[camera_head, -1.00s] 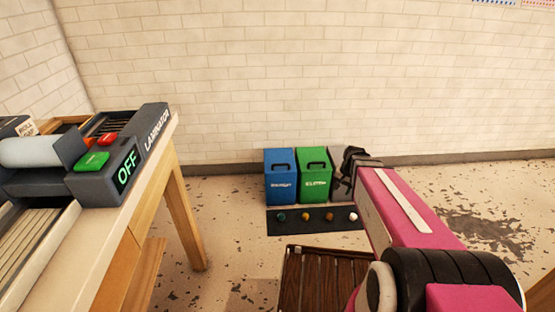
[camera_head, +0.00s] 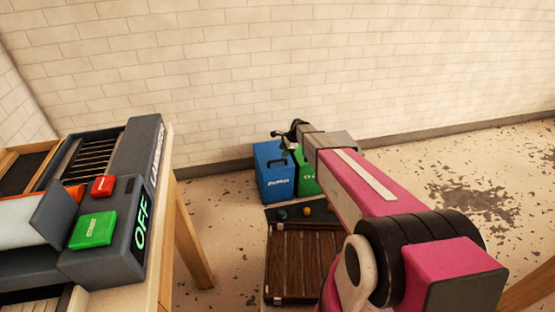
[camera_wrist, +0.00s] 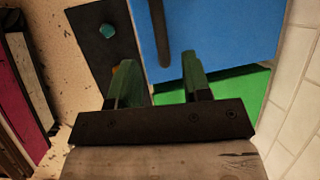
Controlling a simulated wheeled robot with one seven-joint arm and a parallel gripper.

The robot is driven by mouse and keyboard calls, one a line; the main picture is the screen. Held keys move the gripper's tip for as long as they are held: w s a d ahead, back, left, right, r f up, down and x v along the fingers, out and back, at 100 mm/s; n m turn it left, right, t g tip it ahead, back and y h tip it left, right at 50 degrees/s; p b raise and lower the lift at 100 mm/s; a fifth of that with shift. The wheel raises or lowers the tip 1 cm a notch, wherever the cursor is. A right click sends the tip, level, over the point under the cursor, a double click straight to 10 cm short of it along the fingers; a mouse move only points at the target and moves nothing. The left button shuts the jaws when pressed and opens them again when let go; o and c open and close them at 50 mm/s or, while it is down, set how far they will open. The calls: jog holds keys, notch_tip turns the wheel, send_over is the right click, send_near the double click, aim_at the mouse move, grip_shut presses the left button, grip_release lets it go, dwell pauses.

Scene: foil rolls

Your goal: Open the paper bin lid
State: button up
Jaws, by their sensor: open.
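The blue bin (camera_head: 274,180) stands by the wall with a dark handle on its lid; its white label is too small to read. In the wrist view its blue lid (camera_wrist: 225,35) fills the upper right, with the dark handle (camera_wrist: 158,32) just beyond the fingers. The green bin (camera_head: 306,177) stands to its right, partly hidden by my arm. My gripper (camera_head: 290,132) is above the bins; in the wrist view my gripper (camera_wrist: 160,72) is open and empty, fingers pointing toward the handle, which is not between them.
A dark panel (camera_head: 291,216) with coloured knobs lies before the bins, beside a brown slatted pallet-like object (camera_head: 300,262). A table (camera_head: 166,250) with a laminator (camera_head: 105,215) reading OFF stands at left. The floor at right is open.

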jog(key=x, duration=0.7)
jog(key=shift+f, duration=0.15)
grip_shut()
